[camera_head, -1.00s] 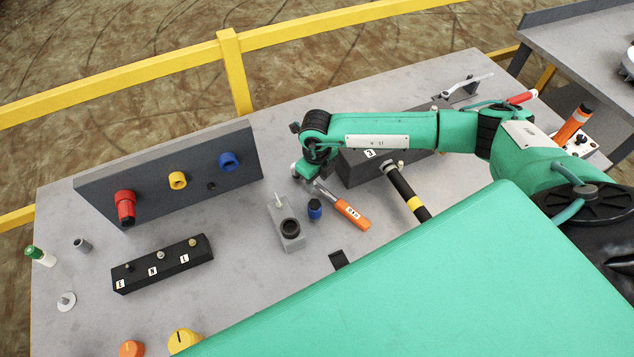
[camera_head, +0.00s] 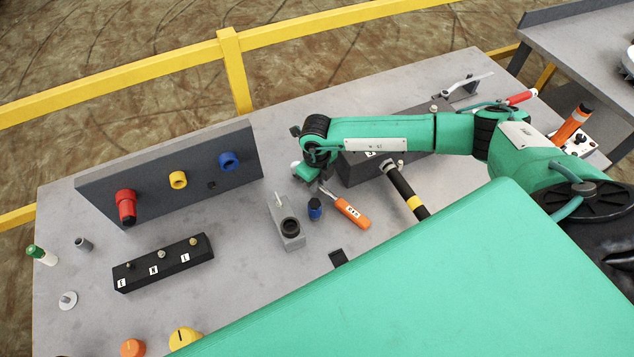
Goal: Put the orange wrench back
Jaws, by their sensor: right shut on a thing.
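The orange wrench (camera_head: 351,212) lies slanted near the middle of the table, with a white label on its orange handle and its grey metal end pointing up and left. My right gripper (camera_head: 311,176) is shut at that metal end. The fingertips and the exact contact are small and partly hidden by the wrist. The wrench's handle is free of the gripper and appears low over the table or on it; I cannot tell which. My left gripper is not in view.
A grey block (camera_head: 285,228) and a blue-capped piece (camera_head: 315,208) stand left of the wrench. A dark box (camera_head: 358,172) with a black-and-yellow handle (camera_head: 405,192) is to its right. An upright panel (camera_head: 105,182) and a black switch block (camera_head: 165,265) stand further left.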

